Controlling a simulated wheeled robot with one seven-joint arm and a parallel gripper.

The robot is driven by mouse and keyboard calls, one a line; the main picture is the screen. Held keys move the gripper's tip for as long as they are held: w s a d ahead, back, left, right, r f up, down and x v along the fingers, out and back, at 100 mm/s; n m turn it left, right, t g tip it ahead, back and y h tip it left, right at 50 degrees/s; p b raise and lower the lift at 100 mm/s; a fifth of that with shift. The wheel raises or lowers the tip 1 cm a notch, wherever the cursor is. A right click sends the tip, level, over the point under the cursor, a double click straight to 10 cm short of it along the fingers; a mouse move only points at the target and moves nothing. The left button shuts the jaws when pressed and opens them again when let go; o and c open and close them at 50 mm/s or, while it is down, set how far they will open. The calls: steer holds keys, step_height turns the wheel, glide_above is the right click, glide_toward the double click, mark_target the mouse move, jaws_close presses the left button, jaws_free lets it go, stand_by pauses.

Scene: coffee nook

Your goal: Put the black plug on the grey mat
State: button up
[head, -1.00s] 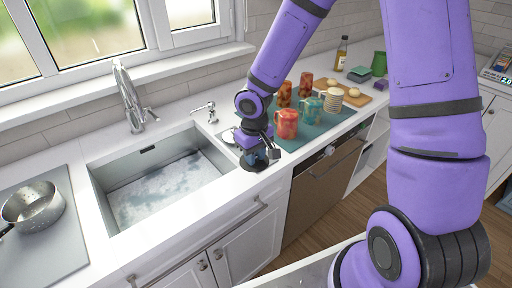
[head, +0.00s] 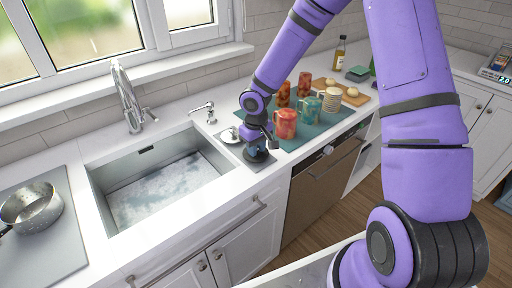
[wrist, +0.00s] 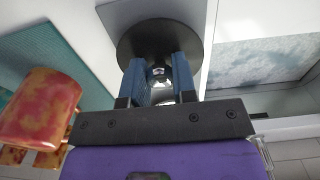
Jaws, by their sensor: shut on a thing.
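The black plug is a dark round disc with a small shiny metal knob in the middle. My gripper (wrist: 160,80) is shut on the knob, with a blue finger on each side of it, and the black plug (wrist: 130,42) spreads out beyond the fingertips. In the head view the plug (head: 258,156) is low at the counter, to the right of the sink. The grey mat (wrist: 120,12) shows around the plug in the wrist view; the plug hides part of it. I cannot tell whether the plug touches the mat.
The sink basin (head: 165,190) lies to the left. A teal mat (head: 300,139) with several mugs, among them a red mug (head: 285,123), is close on the right. A soap dispenser (head: 208,112) stands behind.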

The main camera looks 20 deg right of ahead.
steer(key=o, duration=0.9)
steer(key=shift+f, duration=0.1)
step_height(320, 180, up, 12)
steer(key=s+d+r+m+t+h, duration=0.1)
steer(key=s+d+r, duration=0.1)
steer(key=s+r, duration=0.6)
steer(key=s+d+r+m+t+h, duration=0.1)
steer(key=s+d+r+t, duration=0.15)
steer(key=s+r, duration=0.5)
steer(key=shift+s+d+r+m+t+y, duration=0.3)
steer(key=shift+s+r, duration=0.95)
steer(key=shift+s, duration=0.85)
steer(key=shift+s+d+r+m+t+y, duration=0.3)
steer(key=shift+s+r, duration=0.95)
steer(key=shift+s, duration=0.8)
steer(key=shift+s+d+r+m+t+y, duration=0.35)
steer(key=shift+s+r, duration=0.9)
steer(key=shift+s, duration=0.85)
